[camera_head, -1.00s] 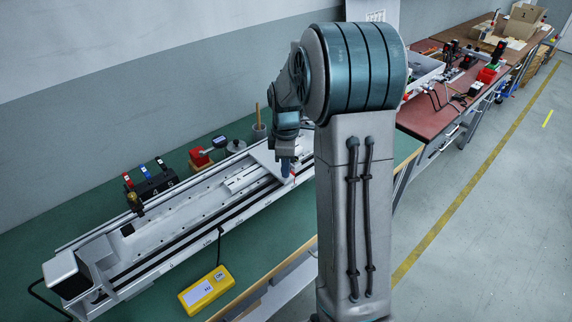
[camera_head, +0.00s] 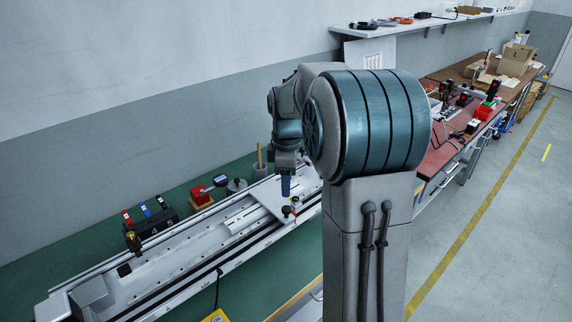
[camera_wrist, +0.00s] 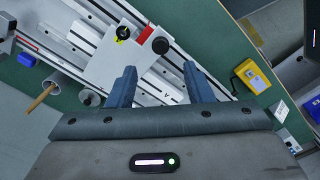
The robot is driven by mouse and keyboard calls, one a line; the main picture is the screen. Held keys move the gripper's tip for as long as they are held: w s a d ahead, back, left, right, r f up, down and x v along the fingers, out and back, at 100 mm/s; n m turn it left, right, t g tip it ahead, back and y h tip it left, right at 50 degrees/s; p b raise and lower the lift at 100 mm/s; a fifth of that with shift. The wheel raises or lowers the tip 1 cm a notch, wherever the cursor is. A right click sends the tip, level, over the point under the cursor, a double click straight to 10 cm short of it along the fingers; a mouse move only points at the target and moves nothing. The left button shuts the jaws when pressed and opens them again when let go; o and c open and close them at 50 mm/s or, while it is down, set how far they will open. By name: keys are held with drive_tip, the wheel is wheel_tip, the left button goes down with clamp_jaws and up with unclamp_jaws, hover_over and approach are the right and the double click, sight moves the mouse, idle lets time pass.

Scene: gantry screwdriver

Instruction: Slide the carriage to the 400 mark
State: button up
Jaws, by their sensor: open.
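The carriage is a white plate (camera_head: 268,196) across the long rail (camera_head: 165,262), toward the rail's far right part. A dark round knob (camera_head: 287,211) stands at its near edge. In the wrist view the carriage plate (camera_wrist: 112,58) carries the black knob (camera_wrist: 160,45), a second dark knob (camera_wrist: 144,33), a red patch and a yellow-green spot. My gripper (camera_head: 286,188) hangs above the carriage, apart from the knob. In the wrist view my gripper (camera_wrist: 160,85) has its two fingers wide apart with nothing between them. The scale numbers are too small to read.
A yellow box (camera_wrist: 257,76) with a cable lies before the rail. The wall is close behind.

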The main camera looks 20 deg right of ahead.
wheel_tip(320, 180, up, 5)
drive_tip(key=shift+r, duration=0.15)
idle(0.5)
drive_tip(key=s+a+f+m+t, duration=0.1)
drive_tip(key=s+a+m, duration=0.1)
drive_tip(key=s+m, duration=0.2)
drive_tip(key=s+a+f+m+t, duration=0.1)
drive_tip(key=s+a+f+m, duration=0.1)
drive_tip(key=s, duration=0.9)
drive_tip(key=s+a+f+m, duration=0.1)
drive_tip(key=s+a+m, duration=0.3)
drive_tip(key=s+m, duration=0.3)
drive_tip(key=shift+s+a+f+t, duration=0.2)
drive_tip(key=shift+s+a+t, duration=0.05)
drive_tip(key=shift+t, duration=0.15)
idle(0.5)
